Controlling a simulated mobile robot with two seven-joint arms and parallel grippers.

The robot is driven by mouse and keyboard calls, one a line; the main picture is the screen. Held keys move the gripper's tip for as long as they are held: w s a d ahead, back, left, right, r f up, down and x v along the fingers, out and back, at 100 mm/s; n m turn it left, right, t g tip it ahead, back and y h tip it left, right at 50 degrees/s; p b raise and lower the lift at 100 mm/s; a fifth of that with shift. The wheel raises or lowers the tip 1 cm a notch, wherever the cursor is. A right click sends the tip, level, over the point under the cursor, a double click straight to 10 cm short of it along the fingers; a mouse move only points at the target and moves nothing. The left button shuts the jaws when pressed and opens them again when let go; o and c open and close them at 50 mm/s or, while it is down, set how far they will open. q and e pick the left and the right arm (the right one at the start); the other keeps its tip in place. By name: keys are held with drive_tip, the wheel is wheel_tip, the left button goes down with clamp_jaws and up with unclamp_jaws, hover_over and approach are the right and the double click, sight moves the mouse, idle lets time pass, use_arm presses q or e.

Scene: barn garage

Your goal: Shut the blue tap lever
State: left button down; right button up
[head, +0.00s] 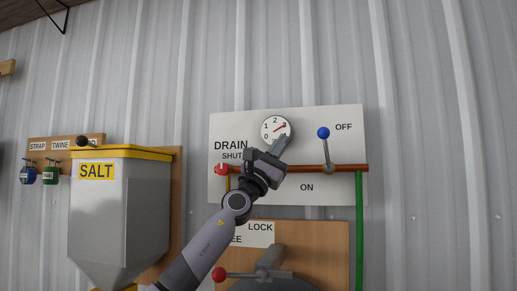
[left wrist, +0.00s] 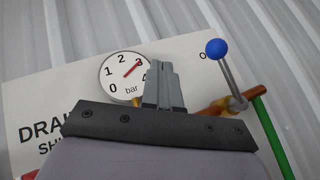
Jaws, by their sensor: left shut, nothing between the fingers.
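The blue tap lever (head: 323,132) is a grey rod with a blue ball on top. It stands nearly upright on the copper pipe (head: 350,168), leaning slightly left. "OFF" is printed to the upper right of the ball and "ON" below the pipe. In the left wrist view the blue ball (left wrist: 217,48) is at the upper right. My left gripper (head: 282,140) is shut and empty in front of the white board (head: 345,190), just below the gauge and left of the lever, apart from it. The wrist view shows its fingers (left wrist: 160,70) together. My right gripper is out of view.
A pressure gauge (head: 275,127) sits on the board behind my left gripper. A red knob (head: 221,169) is at the pipe's left end. A green pipe (head: 360,230) drops at the right. A salt bin (head: 122,205) hangs at left. Bare corrugated wall (head: 430,150) lies right of the board.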

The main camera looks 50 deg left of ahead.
use_arm(q)
drive_tip(key=shift+s+a+f, duration=0.3)
drive_tip(key=shift+s+a, duration=0.05)
drive_tip(key=shift+s, duration=0.55)
drive_tip(key=shift+s+a+f, duration=0.25)
drive_tip(key=shift+s+a, duration=0.1)
drive_tip(key=shift+s, duration=0.5)
drive_tip(key=shift+s+a+f, duration=0.3)
drive_tip(key=shift+s+a, duration=0.05)
drive_tip(key=shift+s, duration=0.55)
